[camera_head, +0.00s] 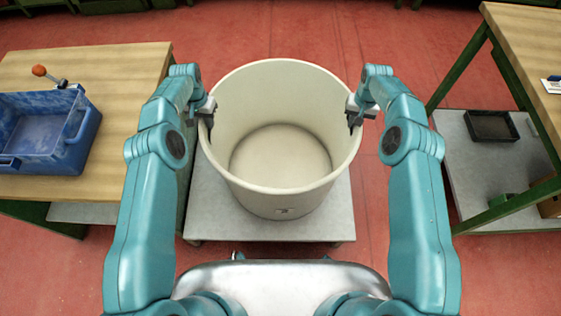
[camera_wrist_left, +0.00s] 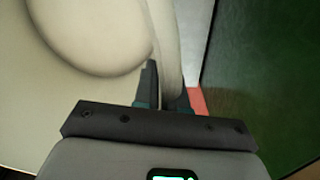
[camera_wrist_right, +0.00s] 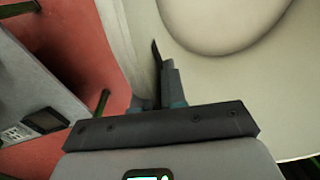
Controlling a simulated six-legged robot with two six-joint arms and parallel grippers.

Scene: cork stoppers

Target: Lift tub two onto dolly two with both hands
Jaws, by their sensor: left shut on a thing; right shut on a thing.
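A large round cream tub (camera_head: 281,190) stands upright in front of me, empty, with a small label low on its near side. It is over a flat grey platform (camera_head: 225,222); I cannot tell whether this is the dolly or whether the tub touches it. My left gripper (camera_head: 209,112) is shut on the tub's left rim, and the tub wall (camera_wrist_left: 165,50) runs between its fingers (camera_wrist_left: 163,92) in the left wrist view. My right gripper (camera_head: 353,115) is shut on the right rim, with the wall (camera_wrist_right: 140,50) between its fingers (camera_wrist_right: 160,82) in the right wrist view. No number shows on the tub.
A wooden table (camera_head: 125,75) at left holds a blue crate (camera_head: 60,165) and an orange-knobbed tool (camera_head: 40,71). A wooden bench (camera_head: 530,45) with green legs stands at right, with a dark tray (camera_head: 491,127) on its lower shelf. Red floor (camera_head: 400,40) is clear behind the tub.

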